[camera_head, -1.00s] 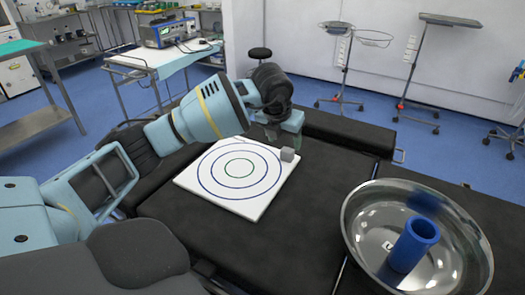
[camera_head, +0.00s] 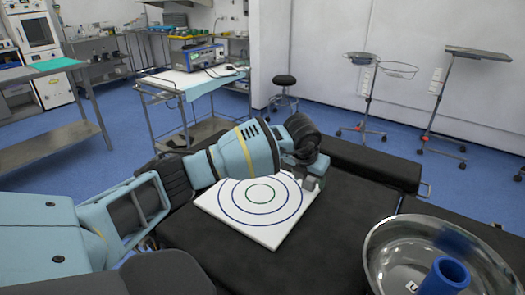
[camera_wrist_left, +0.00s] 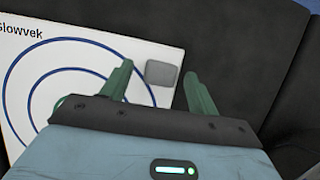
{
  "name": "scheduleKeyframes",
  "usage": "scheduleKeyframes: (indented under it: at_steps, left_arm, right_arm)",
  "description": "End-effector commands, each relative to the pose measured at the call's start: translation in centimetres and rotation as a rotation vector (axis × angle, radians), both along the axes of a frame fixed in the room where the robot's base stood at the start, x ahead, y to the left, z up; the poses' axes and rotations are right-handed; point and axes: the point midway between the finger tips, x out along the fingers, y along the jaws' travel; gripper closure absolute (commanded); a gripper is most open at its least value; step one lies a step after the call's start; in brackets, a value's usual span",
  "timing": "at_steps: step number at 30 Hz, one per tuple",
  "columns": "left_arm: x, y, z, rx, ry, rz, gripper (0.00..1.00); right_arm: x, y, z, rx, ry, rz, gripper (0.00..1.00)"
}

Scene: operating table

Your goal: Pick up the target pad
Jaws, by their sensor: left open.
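The target pad (camera_head: 262,232) is a flat white square with blue rings and a green inner ring, lying on the black operating table. It also shows at the left of the left wrist view (camera_wrist_left: 102,30). A small grey block (camera_wrist_left: 161,73) sits at the pad's edge and shows in the head view (camera_head: 309,183) by my gripper. My left gripper (camera_head: 314,170) is over that edge of the pad. In the left wrist view the open green fingers (camera_wrist_left: 160,80) stand either side of the block, with a gap. My right gripper is out of view.
A shiny metal bowl (camera_head: 378,243) holding a blue cylinder (camera_head: 446,274) stands on the table at the lower right. The table's black surface (camera_head: 345,215) between pad and bowl is clear. A wheeled cart (camera_head: 166,96) stands behind.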

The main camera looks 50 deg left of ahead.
Motion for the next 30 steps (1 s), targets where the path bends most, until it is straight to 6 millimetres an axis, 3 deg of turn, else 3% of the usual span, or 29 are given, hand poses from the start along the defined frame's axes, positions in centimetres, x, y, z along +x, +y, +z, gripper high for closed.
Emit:
scheduleKeyframes:
  at_steps: [3, 11, 25, 30]
  left_arm:
    - [0.35, 0.12, -1.1, 0.0, 0.002, 0.0, 0.4]
    - [0.49, 0.15, -1.31, 0.0, 0.0, -0.001, 0.4]
    - [0.48, 0.16, -1.25, 0.0, 0.0, 0.0, 0.98]
    - [0.5, 0.18, -1.17, 0.0, -0.002, 0.0, 0.98]
  right_arm:
    - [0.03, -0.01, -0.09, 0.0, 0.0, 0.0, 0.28]
    - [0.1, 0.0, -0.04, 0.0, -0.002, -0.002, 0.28]
    - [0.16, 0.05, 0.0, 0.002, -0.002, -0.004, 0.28]
    - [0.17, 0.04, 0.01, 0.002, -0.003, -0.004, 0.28]
